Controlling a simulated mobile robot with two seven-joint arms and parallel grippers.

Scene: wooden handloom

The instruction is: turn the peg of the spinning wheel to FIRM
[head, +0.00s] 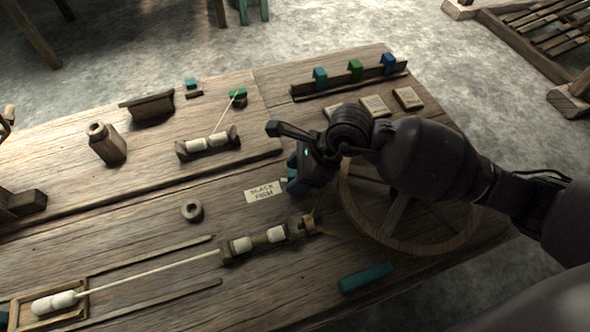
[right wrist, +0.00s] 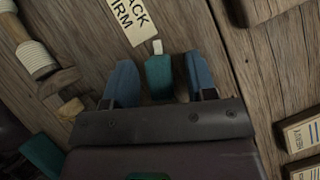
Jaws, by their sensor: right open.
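The spinning wheel (head: 452,243) is at the right of the table in the head view, partly covered by my right arm. The peg is a teal block (right wrist: 158,76) with a white tip, and shows in the right wrist view. My right gripper (right wrist: 158,80) is open, with one blue finger on each side of the peg and a small gap to each. The peg's white tip points toward the paper label (head: 265,192), marked SLACK and FIRM, also in the right wrist view (right wrist: 127,18). I cannot tell which word it points at. In the head view my right gripper (head: 296,178) hides the peg.
A spindle with white bobbins (head: 243,245) lies left of the wheel, with a thread to a white bundle (head: 55,302). A teal bar (head: 365,279) lies at the front. A rack (head: 348,84) with coloured clips and several small labelled blocks (head: 408,98) stand behind my right arm.

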